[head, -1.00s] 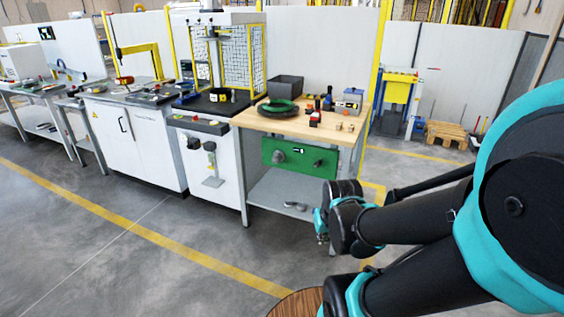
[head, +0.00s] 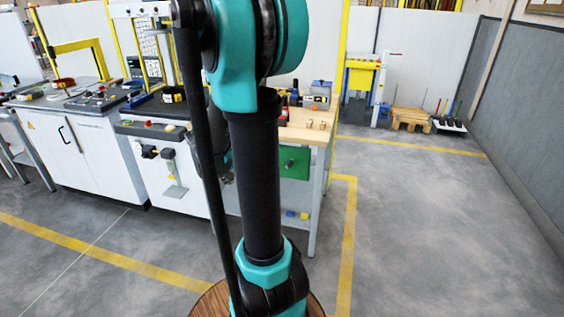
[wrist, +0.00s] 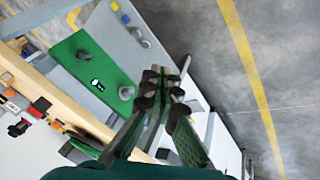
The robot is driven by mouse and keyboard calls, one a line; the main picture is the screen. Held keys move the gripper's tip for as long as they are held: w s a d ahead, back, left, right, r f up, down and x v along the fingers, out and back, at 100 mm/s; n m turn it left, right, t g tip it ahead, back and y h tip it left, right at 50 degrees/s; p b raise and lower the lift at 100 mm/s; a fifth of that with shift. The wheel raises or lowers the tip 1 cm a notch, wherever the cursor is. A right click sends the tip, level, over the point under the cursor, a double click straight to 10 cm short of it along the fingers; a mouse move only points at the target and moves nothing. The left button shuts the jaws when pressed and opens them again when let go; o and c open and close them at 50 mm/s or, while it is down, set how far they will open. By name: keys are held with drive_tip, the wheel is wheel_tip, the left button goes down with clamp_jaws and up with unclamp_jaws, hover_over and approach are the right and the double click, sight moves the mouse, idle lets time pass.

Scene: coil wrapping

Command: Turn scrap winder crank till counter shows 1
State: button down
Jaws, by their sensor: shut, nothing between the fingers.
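The scrap winder appears as a green panel (wrist: 72,50) on the workbench front in the wrist view. It carries a small white counter display (wrist: 97,84), too small to read. One grey round knob (wrist: 83,55) sits on the panel. Another grey knob-like part (wrist: 126,92) stands out near its lower right end; I cannot tell which is the crank. My gripper (wrist: 161,78) is shut and empty, pictured right of that second knob and apart from it.
The wooden bench top (head: 318,137) holds small tools and blocks. A blue box (head: 290,213) and yellow box (head: 304,216) lie on the lower shelf. A pallet (head: 409,118) stands at the back. The floor right of the bench is clear.

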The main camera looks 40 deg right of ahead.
drive_tip(key=w+d+f+m+g+h, duration=0.1)
drive_tip(key=w+d+f+h, duration=0.25)
drive_tip(key=w+d, duration=0.75)
drive_tip(key=w+d+f+m+g+h, duration=0.1)
drive_tip(key=w+d+f+m+h, duration=0.2)
drive_tip(key=w+d, duration=0.8)
drive_tip(key=d+f+h, duration=0.1)
drive_tip(key=d+f, duration=0.5)
drive_tip(key=d, duration=0.2)
drive_tip(key=w+d+f+g+h, duration=0.1)
drive_tip(key=d+f, duration=0.5)
drive_tip(key=d, duration=0.3)
drive_tip(key=shift+d+f, duration=0.3)
drive_tip(key=shift+f, duration=0.1)
drive_tip(key=shift+s+d, duration=0.25)
drive_tip(key=shift+s, duration=0.05)
